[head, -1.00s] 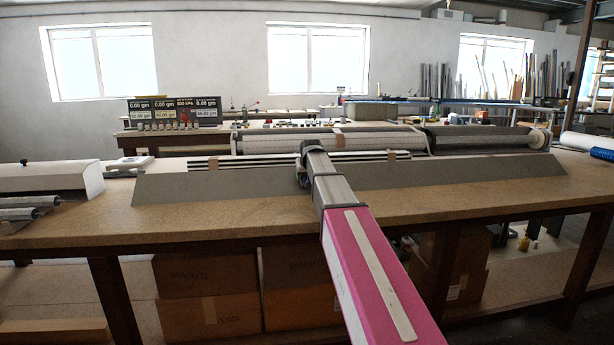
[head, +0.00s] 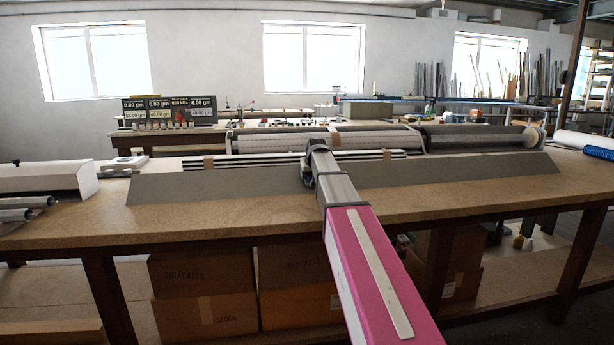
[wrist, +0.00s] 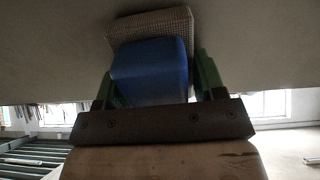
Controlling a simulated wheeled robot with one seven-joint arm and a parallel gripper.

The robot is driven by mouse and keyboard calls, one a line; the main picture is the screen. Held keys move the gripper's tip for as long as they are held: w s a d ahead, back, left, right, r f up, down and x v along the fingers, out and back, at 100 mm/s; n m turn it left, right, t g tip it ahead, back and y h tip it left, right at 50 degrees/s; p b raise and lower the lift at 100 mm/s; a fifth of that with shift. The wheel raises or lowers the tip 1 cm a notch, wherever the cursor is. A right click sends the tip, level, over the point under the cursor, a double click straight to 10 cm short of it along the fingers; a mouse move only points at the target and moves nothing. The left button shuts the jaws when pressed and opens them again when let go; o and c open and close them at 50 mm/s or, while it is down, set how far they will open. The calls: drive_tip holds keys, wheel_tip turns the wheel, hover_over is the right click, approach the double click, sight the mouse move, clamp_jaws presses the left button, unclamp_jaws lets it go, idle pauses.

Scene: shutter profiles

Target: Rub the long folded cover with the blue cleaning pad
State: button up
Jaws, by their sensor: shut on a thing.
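The long folded cover (head: 230,186) is a grey, sloped strip lying lengthwise along the wooden bench. It also fills the upper part of the wrist view (wrist: 50,50). My gripper (wrist: 150,75) has green fingers shut on the blue cleaning pad (wrist: 150,68), one finger on each side. The pad has a beige mesh-like face turned to the cover, and it appears to be against the grey surface; a small gap cannot be ruled out. In the head view my arm reaches to about the cover's middle and hides the pad and fingers.
The wooden bench (head: 410,205) has bare room in front of the cover. Striped profiles (head: 215,163) and long rollers (head: 380,137) lie behind it. A white housing (head: 45,178) is at the left; a blue roll (head: 600,152) is at the right. Cardboard boxes (head: 205,290) stand underneath.

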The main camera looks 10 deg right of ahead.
drive_tip(key=shift+w+d+f, duration=0.1)
drive_tip(key=shift+d, duration=0.85)
drive_tip(key=shift+w+d+f, duration=0.1)
drive_tip(key=shift+d, duration=0.8)
drive_tip(key=shift+a, duration=0.1)
drive_tip(key=shift+a+f, duration=0.1)
drive_tip(key=shift+a, duration=3.6)
drive_tip(key=v, duration=0.6)
drive_tip(key=shift+d, duration=0.1)
drive_tip(key=shift+v, duration=1.5)
